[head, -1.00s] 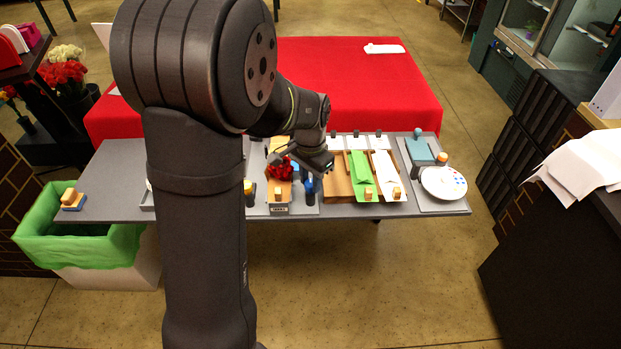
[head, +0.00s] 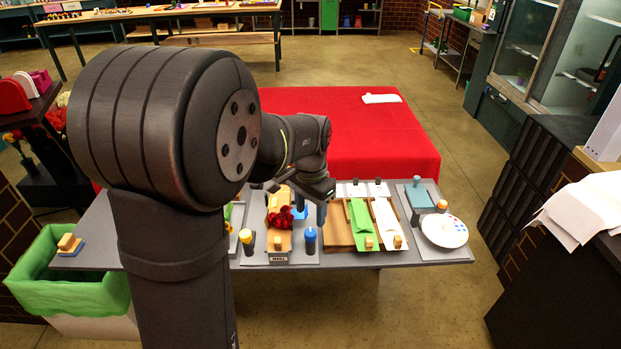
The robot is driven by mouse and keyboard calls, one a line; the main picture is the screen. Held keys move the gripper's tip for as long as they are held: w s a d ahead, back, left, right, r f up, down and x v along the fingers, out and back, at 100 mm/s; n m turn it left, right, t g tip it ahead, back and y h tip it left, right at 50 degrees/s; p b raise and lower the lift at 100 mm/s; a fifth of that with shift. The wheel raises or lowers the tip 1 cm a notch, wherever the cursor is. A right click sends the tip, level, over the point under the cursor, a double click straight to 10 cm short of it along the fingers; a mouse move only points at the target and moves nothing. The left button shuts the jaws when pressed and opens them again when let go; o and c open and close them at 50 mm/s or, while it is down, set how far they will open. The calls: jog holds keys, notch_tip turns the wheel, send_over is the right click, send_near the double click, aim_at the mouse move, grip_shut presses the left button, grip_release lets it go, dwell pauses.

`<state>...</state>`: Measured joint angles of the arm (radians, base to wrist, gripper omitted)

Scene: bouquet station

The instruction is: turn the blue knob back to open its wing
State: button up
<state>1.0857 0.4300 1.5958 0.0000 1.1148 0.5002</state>
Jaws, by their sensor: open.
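The blue knob (head: 310,235) is the blue cap of a dark upright post, right of the red flowers (head: 284,218). A flat blue piece (head: 300,212), perhaps its wing, shows behind it, partly hidden by the flowers and my gripper. The red flowers lie on a tan cradle (head: 280,241). A matching yellow knob (head: 246,236) stands on the cradle's left. My gripper (head: 321,214) points down just behind and above the blue knob, apart from it in the picture. It is open, and I see nothing held. Its fingertips are small and dark here.
Right of the blue knob lie a green sheet (head: 360,216) and a white sheet (head: 385,218) with wooden blocks on them. A white round palette (head: 444,230) is at the right end. A green-lined bin (head: 60,284) stands at the left. My arm hides the table's left part.

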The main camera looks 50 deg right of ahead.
aim_at(311, 232)
notch_tip(311, 232, up, 11)
jog(key=shift+f, duration=0.1)
dwell(0.7)
notch_tip(311, 232, down, 17)
jog(key=shift+f, duration=0.2)
dwell(0.4)
